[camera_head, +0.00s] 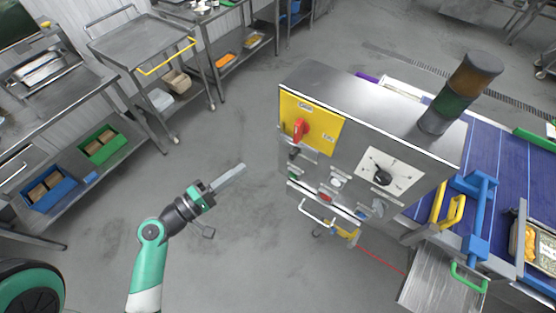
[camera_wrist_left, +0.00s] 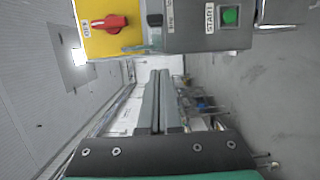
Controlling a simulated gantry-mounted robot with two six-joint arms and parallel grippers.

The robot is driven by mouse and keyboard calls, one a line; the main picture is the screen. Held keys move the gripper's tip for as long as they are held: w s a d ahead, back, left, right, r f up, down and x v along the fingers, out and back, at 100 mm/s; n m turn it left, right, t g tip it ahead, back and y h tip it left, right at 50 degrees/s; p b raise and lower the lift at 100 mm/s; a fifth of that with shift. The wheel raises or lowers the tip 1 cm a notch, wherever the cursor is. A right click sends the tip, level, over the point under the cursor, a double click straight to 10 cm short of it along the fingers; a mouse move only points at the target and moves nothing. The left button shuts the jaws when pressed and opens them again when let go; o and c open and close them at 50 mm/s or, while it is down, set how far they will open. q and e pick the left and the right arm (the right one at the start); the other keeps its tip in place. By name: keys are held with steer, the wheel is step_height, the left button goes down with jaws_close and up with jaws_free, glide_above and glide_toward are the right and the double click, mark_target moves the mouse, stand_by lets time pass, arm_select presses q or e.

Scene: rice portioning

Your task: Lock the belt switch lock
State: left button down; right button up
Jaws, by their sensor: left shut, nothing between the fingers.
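A grey control box (camera_head: 362,110) stands right of centre in the head view. Its yellow plate (camera_head: 325,125) carries a red rotary switch (camera_head: 299,130), which also shows at the top of the left wrist view (camera_wrist_left: 109,22). A small black knob (camera_head: 294,153) sits below the plate, and a black rotary switch (camera_head: 382,176) sits on a white plate. I cannot tell which part is the lock. My left gripper (camera_head: 241,167) is shut and empty, left of the box and apart from it. Its fingers also show in the left wrist view (camera_wrist_left: 158,75). My right gripper is not in view.
A green START button (camera_wrist_left: 230,16) shows in the left wrist view. A brown and green signal column (camera_head: 461,88) stands on the box. A blue conveyor belt (camera_head: 503,160) lies at right. A steel cart (camera_head: 135,43) stands at upper left. Open floor surrounds my left arm.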

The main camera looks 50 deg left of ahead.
arm_select(q)
steer(key=shift+w+a+r, duration=0.1)
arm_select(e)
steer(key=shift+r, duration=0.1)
arm_select(q)
steer(key=p, duration=0.3)
glide_toward(291, 147)
steer(key=w+a, duration=0.4)
steer(key=d, duration=0.1)
steer(key=w+d+p, duration=0.1)
steer(key=shift+d+r, duration=0.2)
steer(key=shift+d, duration=0.1)
steer(key=shift+w+d+f+p, duration=0.2)
steer(key=shift+d+p, duration=0.1)
steer(key=shift+d, duration=0.15)
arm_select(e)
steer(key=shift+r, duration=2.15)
